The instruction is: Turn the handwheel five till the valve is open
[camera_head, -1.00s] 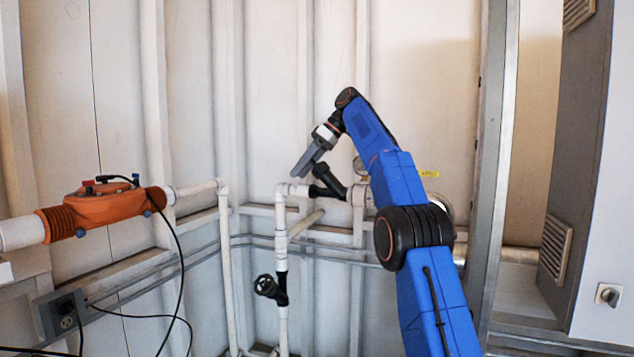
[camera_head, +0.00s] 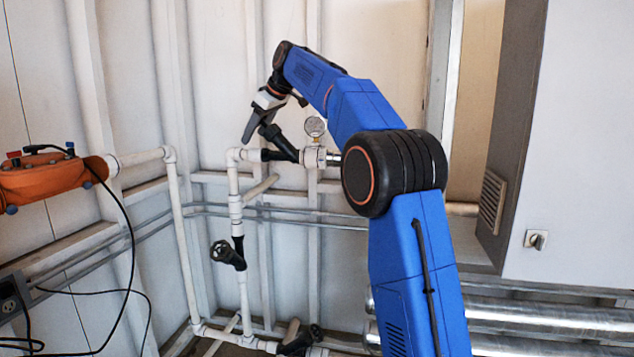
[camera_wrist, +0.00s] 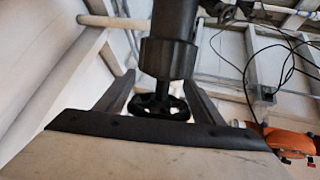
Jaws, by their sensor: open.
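In the wrist view a black handwheel (camera_wrist: 158,106) sits between the two fingers of my open gripper (camera_wrist: 158,82), on a short stem below a black valve body (camera_wrist: 168,55). Contact between fingers and wheel cannot be told. In the head view my gripper (camera_head: 252,128) is beside a black angled valve (camera_head: 282,148) on the upper white pipe; its wheel is hidden there. I see no number on any wheel, so I cannot tell which is five. Whether the valve is open cannot be seen.
Another black handwheel (camera_head: 221,251) is on the vertical pipe below, and one more (camera_head: 316,332) is low down. A pressure gauge (camera_head: 315,127) stands right of the valve. An orange unit (camera_head: 45,180) with black cables is at left, a grey-white cabinet (camera_head: 570,130) at right.

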